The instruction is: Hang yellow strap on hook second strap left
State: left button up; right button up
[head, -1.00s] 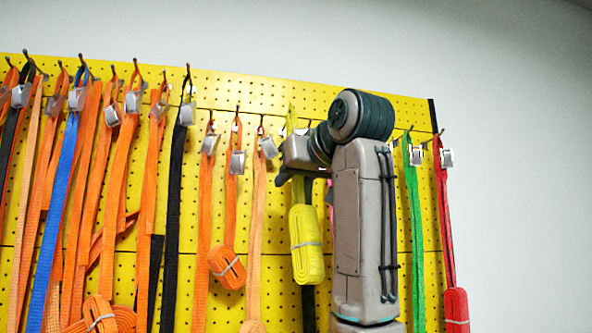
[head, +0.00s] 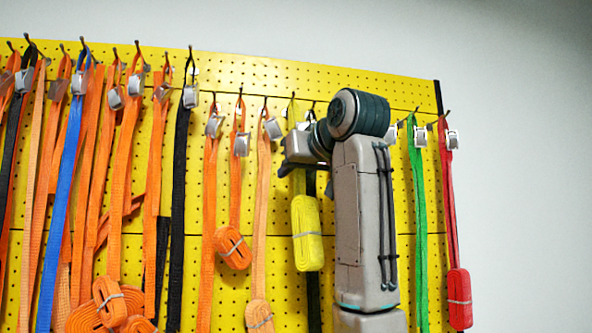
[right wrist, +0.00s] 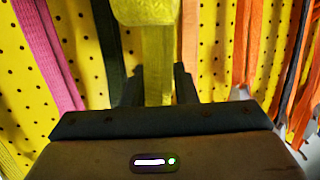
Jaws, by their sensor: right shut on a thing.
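The yellow strap (head: 307,232) hangs upright in front of the pegboard, with its rolled bundle at the bottom and its narrow top loop reaching hook height. My right gripper (head: 288,168) is shut on the strap above the bundle. In the right wrist view the yellow strap (right wrist: 158,70) runs between the two dark fingers. The buckle near its top is partly hidden by my wrist. I cannot tell whether the loop is around a hook. My left gripper is not in view.
The yellow pegboard (head: 240,75) carries several orange straps, a blue strap (head: 63,190) and black ones at the left. An orange strap (head: 262,200) hangs close beside the yellow one. Green (head: 418,210) and red (head: 447,200) straps hang right of my arm, which hides part of the board.

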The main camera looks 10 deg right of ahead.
jog(key=shift+f, duration=0.15)
jog(key=o, duration=1.1)
jog(key=shift+w+a, duration=0.1)
jog(key=b+v, duration=0.6)
jog(key=v, duration=0.5)
